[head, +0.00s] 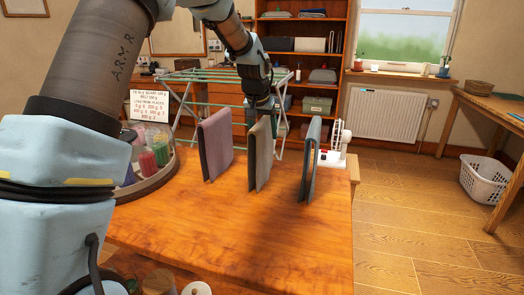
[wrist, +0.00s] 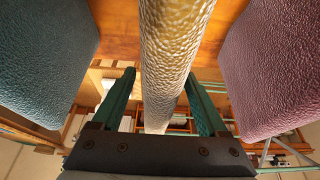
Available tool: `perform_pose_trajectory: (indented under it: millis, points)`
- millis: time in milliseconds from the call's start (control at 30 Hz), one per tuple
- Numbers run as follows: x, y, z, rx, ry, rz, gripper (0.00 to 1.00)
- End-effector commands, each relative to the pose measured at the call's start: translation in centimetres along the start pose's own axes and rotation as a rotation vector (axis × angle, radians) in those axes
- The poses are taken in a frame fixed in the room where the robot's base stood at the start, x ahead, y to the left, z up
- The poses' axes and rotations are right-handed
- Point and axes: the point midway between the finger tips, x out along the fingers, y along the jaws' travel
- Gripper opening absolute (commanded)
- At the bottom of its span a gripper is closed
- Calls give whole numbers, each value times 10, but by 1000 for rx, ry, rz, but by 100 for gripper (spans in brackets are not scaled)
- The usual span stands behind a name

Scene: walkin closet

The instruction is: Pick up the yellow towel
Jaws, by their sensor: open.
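The yellow towel (head: 260,152) looks tan in the head view and hangs folded over a dark upright holder in the middle of the wooden table. In the wrist view the yellow towel (wrist: 170,50) runs down the centre, with its textured folded edge facing the camera. My gripper (head: 262,108) is at the top of this towel. In the wrist view my gripper (wrist: 161,78) is open, with one green finger on each side of the towel. I cannot tell whether either finger touches it.
A pink towel (head: 216,145) hangs to the left and a blue-green towel (head: 311,160) to the right, each a small gap away. A round tray (head: 160,178) with coloured items sits at the left. The table (head: 240,235) is clear in front.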

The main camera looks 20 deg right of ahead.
Motion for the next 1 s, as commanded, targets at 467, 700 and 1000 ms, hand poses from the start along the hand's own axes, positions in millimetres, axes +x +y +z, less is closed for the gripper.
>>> perform_pose_trajectory:
  millis: [467, 700, 1000]
  points:
    - [0, 0, 0, 0, 0, 0, 39]
    - [0, 0, 0, 0, 0, 0, 12]
    - [0, 0, 0, 0, 1, 0, 0]
